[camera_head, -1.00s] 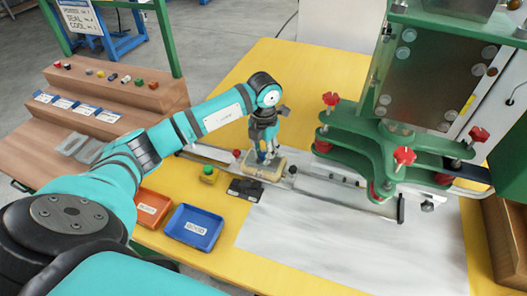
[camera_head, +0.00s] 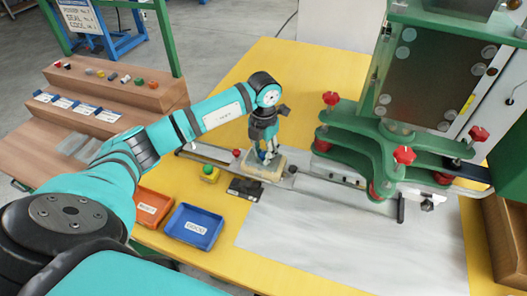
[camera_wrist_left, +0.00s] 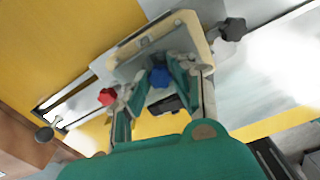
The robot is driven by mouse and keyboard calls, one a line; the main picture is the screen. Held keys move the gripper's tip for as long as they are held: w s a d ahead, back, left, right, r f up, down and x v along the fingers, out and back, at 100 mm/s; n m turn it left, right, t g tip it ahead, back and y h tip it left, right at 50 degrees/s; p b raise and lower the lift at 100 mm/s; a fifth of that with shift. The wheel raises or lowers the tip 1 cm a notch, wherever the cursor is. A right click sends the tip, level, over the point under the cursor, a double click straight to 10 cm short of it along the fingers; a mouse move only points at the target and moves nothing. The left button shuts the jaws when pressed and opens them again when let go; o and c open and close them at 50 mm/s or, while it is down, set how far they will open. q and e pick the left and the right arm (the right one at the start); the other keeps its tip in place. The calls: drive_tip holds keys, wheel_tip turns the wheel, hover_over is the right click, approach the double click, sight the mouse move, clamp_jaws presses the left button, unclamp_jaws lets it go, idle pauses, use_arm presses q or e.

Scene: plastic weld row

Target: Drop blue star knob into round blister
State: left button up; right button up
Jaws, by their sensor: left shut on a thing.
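The blue star knob (camera_wrist_left: 159,77) is between the fingers of my left gripper (camera_wrist_left: 163,88) in the left wrist view. The gripper is shut on it. In the head view my left gripper (camera_head: 267,156) points down over the beige fixture (camera_head: 276,174), low and close to it. In the wrist view the fixture's rounded rim (camera_wrist_left: 190,22) surrounds a greyish clear sheet (camera_wrist_left: 128,68). The knob shows against this sheet; I cannot tell whether it touches it. The round blister's outline is not distinct, as the fingers and knob cover part of the sheet. My right gripper is not in view.
The fixture sits on a metal rail (camera_head: 325,190) leading right to the green press with red knobs (camera_head: 404,155). A yellow-green button box (camera_head: 210,174) and a black block (camera_head: 246,189) stand near it. Blue (camera_head: 193,227) and orange (camera_head: 152,207) trays lie front left.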

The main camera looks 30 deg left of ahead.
use_arm(q)
drive_tip(key=shift+f+b, duration=0.35)
drive_tip(key=shift+f, duration=0.15)
drive_tip(key=shift+r, duration=0.15)
drive_tip(key=o, duration=0.9)
drive_tip(key=shift+r+p, duration=2.6)
drive_tip(key=shift+r, duration=0.9)
